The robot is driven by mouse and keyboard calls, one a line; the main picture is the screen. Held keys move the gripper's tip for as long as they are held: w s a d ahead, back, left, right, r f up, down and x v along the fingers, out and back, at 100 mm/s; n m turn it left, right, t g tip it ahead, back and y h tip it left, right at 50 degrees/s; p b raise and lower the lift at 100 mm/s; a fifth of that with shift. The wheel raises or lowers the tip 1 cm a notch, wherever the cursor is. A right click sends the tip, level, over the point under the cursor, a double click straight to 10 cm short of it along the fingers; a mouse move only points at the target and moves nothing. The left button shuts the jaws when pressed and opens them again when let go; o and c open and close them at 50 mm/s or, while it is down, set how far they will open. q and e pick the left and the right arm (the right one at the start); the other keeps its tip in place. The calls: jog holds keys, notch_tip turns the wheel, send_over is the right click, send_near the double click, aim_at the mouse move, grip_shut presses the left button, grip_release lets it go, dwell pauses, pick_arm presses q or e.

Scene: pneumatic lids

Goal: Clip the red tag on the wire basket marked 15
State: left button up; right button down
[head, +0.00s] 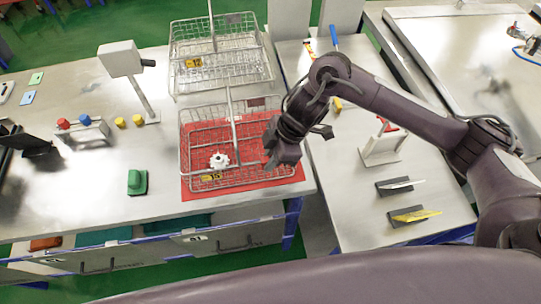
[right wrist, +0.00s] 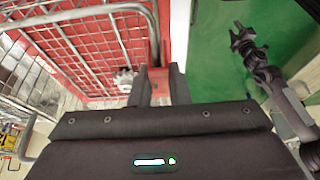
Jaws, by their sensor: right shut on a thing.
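The wire basket marked 15 (head: 235,153) stands on a red mat (head: 292,174) at the front right of the table, its yellow label (head: 211,177) on the near side. A white toothed part (head: 219,160) lies in it. My right gripper (head: 271,164) is at the basket's right end, pointing down. In the right wrist view its fingers are shut on the red tag (right wrist: 158,82), close to the basket's rim. I cannot tell whether the tag touches the wire. My left gripper (right wrist: 246,40) shows small over the green floor; its jaw state is unclear.
A second wire basket (head: 220,70), marked 12, stands behind. A green block (head: 137,182), yellow and red knobs and a grey post (head: 123,60) are to the left. A side table with a white stand (head: 382,147) is to the right.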

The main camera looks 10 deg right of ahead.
jog(key=shift+f, duration=0.3)
dwell(0.5)
jog(key=c, duration=1.3)
grip_release()
jog(key=shift+o, duration=0.5)
jog(key=o, duration=0.3)
